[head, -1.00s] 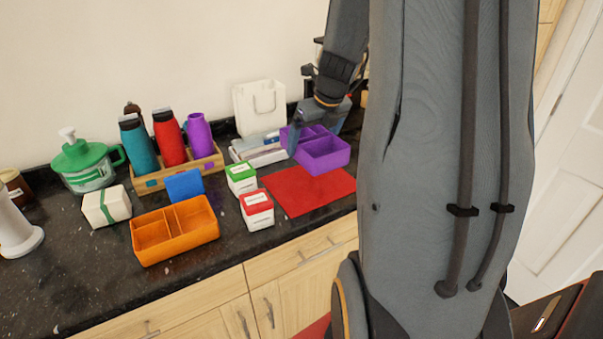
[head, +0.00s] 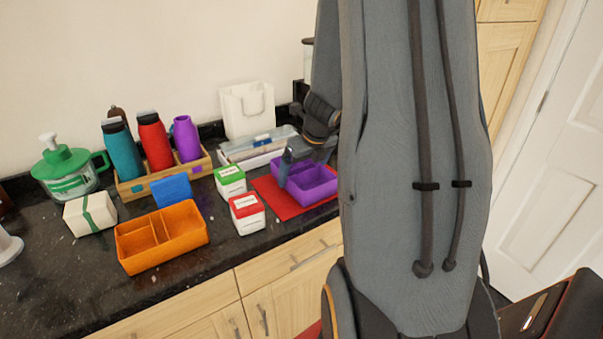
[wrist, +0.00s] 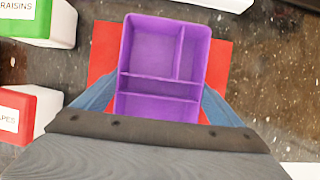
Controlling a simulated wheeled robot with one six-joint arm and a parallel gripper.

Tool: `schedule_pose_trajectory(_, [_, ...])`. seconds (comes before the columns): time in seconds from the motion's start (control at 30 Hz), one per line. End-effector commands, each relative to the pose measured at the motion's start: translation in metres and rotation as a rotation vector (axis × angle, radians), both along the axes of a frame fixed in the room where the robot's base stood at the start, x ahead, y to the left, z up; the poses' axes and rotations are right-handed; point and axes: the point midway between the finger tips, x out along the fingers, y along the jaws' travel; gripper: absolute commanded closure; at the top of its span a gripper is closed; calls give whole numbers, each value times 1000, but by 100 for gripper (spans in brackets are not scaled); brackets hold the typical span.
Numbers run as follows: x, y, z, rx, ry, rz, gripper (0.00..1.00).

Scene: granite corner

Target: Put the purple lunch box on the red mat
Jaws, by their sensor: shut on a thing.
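The purple lunch box (head: 312,187) is an open, divided tray. In the head view it is over the red mat (head: 268,192), low and level; I cannot tell whether it touches the mat. The wrist view shows the purple lunch box (wrist: 160,62) with the red mat (wrist: 104,50) showing on both sides of it. My gripper (head: 287,168) is shut on the lunch box, with a blue-grey finger at each side in the wrist view (wrist: 160,98). My arm hides the right end of the mat in the head view.
A green-lidded box (head: 230,181) and a red-lidded box (head: 247,213) stand just left of the mat. An orange divided lunch box (head: 163,236) is farther left. A wooden rack (head: 165,176) holds bottles. A white tray (head: 257,147) and white bag (head: 247,108) stand behind.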

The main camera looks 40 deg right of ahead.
Motion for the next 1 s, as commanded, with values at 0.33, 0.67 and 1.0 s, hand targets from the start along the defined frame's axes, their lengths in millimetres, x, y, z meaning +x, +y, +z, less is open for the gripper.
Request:
schedule_pose_trajectory(0.33, [0, 0, -2, 0, 0, 0, 0])
schedule_pose_trajectory(0.67, [-5, 0, 16, -1, -3, 1, 0])
schedule_pose_trajectory(1.0, [-32, 2, 79, -1, -3, 1, 0])
